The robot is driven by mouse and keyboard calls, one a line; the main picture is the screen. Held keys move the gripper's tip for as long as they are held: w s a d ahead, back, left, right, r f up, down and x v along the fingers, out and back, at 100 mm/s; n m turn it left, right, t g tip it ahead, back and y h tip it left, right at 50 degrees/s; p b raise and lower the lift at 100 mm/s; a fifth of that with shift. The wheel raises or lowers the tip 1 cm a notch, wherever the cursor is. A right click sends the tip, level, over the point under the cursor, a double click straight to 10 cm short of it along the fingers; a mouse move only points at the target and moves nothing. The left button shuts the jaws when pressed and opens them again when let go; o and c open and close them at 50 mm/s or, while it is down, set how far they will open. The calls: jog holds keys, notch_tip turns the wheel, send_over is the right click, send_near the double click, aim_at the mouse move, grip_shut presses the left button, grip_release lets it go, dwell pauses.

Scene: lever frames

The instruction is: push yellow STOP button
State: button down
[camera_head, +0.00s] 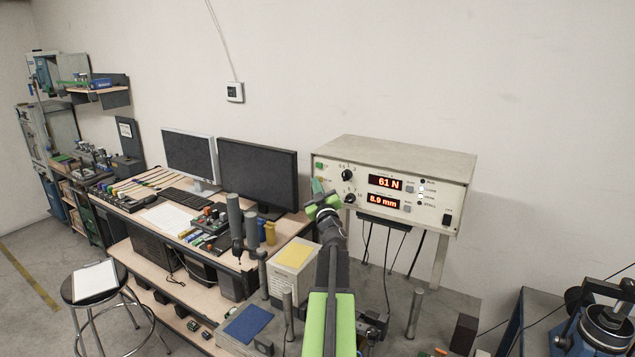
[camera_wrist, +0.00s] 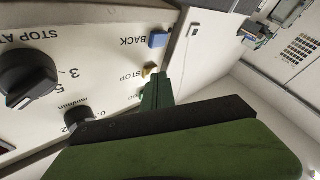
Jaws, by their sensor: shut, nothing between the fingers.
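The yellow STOP button (camera_wrist: 148,71) is a small knob on the pale control panel, with the word STOP beside it in the upside-down wrist view. In the head view it is tiny and hard to make out near my fingertips. My gripper (camera_head: 317,190) is shut and empty at the left edge of the control box (camera_head: 400,152). In the wrist view the green fingertips of my gripper (camera_wrist: 156,93) are right beside the yellow button. I cannot tell whether they touch it.
A blue BACK button (camera_wrist: 158,39) sits near the yellow one. A black knob (camera_wrist: 27,77) and a smaller knob (camera_wrist: 76,117) are on the same panel. The box's red displays (camera_head: 385,183) read 61 N and 8.9 mm. A monitor (camera_head: 258,172) stands to the left.

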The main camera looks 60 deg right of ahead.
dwell(0.4)
jog(key=shift+a, duration=0.75)
jog(key=a, duration=0.5)
dwell(1.2)
